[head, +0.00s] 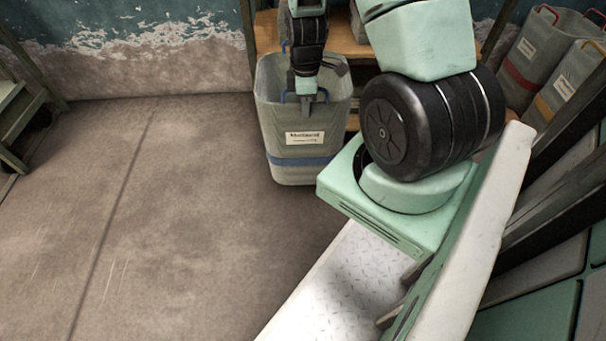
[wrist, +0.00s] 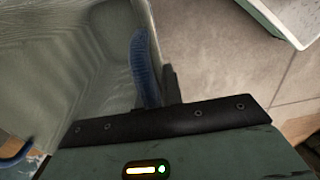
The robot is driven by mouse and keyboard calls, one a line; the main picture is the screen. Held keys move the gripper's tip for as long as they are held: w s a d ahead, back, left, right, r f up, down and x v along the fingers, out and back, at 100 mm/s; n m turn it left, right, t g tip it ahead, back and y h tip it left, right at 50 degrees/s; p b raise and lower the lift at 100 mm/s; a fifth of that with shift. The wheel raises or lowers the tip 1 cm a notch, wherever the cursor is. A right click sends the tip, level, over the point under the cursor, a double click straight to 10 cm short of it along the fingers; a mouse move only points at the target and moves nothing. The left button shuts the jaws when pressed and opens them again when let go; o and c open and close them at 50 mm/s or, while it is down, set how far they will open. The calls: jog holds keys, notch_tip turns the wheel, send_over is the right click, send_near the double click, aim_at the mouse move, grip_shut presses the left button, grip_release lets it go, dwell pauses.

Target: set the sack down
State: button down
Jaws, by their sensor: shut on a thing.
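The sack (head: 278,118) is a grey-green, open-topped bag with a white label, a blue band near its bottom and blue handles. It hangs or stands upright in front of the wooden shelf; I cannot tell whether its bottom touches the floor. My gripper (head: 306,98) points down at the near rim and is shut on a blue handle there. In the wrist view the gripped blue handle (wrist: 146,70) rises by my finger, with the sack's pale inside wall (wrist: 85,50) to the left. The inside that shows looks empty.
A wooden shelf (head: 265,32) stands close behind the sack. Similar bags with a red band (head: 521,76) and a yellow band (head: 543,108) stand at the right. A green rack (head: 18,115) is at the far left. The floor (head: 180,200) left of the sack is clear.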

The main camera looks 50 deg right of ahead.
aim_at(305, 135)
jog(key=shift+f+b, duration=1.95)
jog(key=shift+f, duration=3.1)
jog(key=shift+f, duration=0.15)
jog(key=c, duration=1.5)
grip_release()
jog(key=shift+c, duration=0.2)
